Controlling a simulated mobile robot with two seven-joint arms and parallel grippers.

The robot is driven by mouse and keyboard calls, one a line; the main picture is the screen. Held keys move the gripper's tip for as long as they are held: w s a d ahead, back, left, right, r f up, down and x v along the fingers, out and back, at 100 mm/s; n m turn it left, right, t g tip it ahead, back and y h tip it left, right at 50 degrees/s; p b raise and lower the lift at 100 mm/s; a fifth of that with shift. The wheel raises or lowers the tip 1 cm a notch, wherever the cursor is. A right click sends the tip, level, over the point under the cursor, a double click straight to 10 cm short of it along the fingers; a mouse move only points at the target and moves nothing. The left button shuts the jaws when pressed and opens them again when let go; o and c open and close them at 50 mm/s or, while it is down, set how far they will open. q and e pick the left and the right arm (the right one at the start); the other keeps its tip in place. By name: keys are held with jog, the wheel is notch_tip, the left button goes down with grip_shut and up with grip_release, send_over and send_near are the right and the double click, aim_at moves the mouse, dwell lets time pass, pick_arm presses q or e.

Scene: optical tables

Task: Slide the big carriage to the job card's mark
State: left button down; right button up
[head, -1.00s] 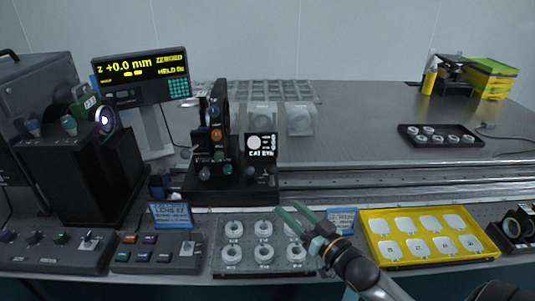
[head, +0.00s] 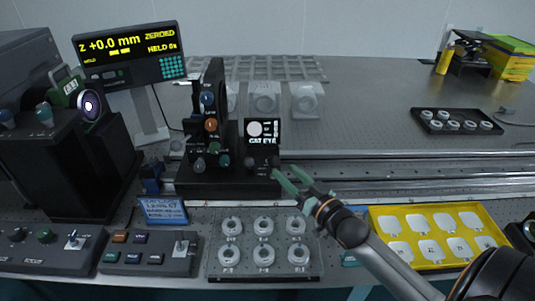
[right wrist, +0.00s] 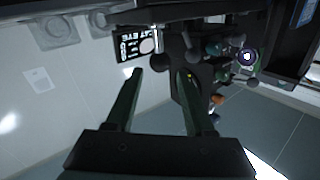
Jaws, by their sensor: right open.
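The big carriage (head: 228,188) is a black base on the rail (head: 400,170), with an upright plate of coloured knobs and a block labelled CAT EYE (head: 262,132). A blue-lit card (head: 163,210) stands at its front left; its small text is hard to read. My right gripper (head: 290,180) is open and empty, just right of the carriage's right end. In the right wrist view its fingers (right wrist: 160,75) point towards the CAT EYE block (right wrist: 135,45) and the knobs. I cannot tell whether they touch. My left gripper is out of view.
A display (head: 130,55) reads z +0.0 mm. A grey tray of rings (head: 265,282) and a yellow tray of white pieces (head: 377,214) stand in front of the rail. Control boxes (head: 150,262) sit at front left. The rail right of my gripper is clear.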

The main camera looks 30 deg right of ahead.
send_over(267, 170)
dwell(0.5)
jog(key=shift+c, duration=0.4)
grip_shut()
jog(key=shift+f, duration=0.1)
dwell(0.8)
